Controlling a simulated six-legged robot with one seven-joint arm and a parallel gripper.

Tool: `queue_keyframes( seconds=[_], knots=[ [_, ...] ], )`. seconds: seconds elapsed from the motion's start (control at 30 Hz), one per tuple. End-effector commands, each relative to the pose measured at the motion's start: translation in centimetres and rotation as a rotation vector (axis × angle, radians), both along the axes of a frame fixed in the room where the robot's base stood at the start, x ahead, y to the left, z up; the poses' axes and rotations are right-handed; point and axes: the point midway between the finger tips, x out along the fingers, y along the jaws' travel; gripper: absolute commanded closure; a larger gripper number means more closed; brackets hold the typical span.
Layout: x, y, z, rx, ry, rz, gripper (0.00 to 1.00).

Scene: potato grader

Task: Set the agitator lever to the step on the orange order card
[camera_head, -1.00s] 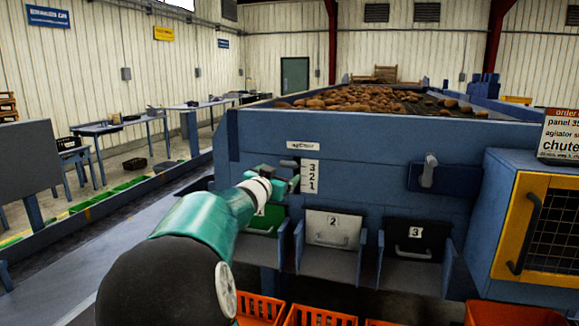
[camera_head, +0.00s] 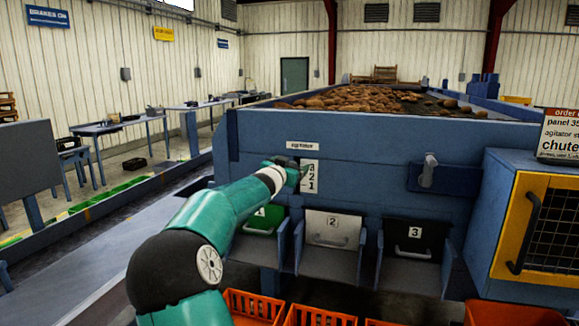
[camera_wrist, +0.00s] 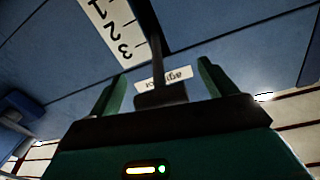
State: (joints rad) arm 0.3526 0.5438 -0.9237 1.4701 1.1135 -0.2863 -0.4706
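The agitator panel is on the front of the blue grader, with a white scale plate (camera_head: 310,176) marked 3, 2, 1 from top to bottom. The dark agitator lever (camera_wrist: 158,62) shows in the wrist view between the two green fingers of my gripper (camera_wrist: 160,76). The fingers stand apart, with visible gaps on both sides of the lever. In the head view my gripper (camera_head: 291,164) is at the top of the scale, near the 3, and hides the lever. The order card (camera_head: 560,134) is cut off at the right edge; its agitator step is not readable.
The agitator label (camera_head: 302,146) is just above the scale. Chutes numbered 2 (camera_head: 333,228) and 3 (camera_head: 412,236) are below, with orange crates (camera_head: 320,316) under them. Another grey lever (camera_head: 429,170) and a yellow-framed mesh door (camera_head: 548,225) are to the right.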

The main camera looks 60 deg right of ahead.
Motion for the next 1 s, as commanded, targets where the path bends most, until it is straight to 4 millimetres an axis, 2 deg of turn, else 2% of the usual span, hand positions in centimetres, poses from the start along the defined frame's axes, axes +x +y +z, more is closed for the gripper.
queue_keyframes(
  seconds=[0.03,0.2,0.3,0.63,1.0],
  knots=[
    [0.0,0.0,0.0,0.000,0.000,0.000,0.27],
    [0.0,0.0,0.0,0.000,0.001,0.000,0.60],
    [0.0,0.0,0.0,0.000,0.001,0.000,0.75],
    [0.0,0.1,-0.4,-0.020,-0.001,0.000,0.75],
    [0.0,0.7,-2.4,-0.128,-0.014,0.001,0.75]
  ],
)
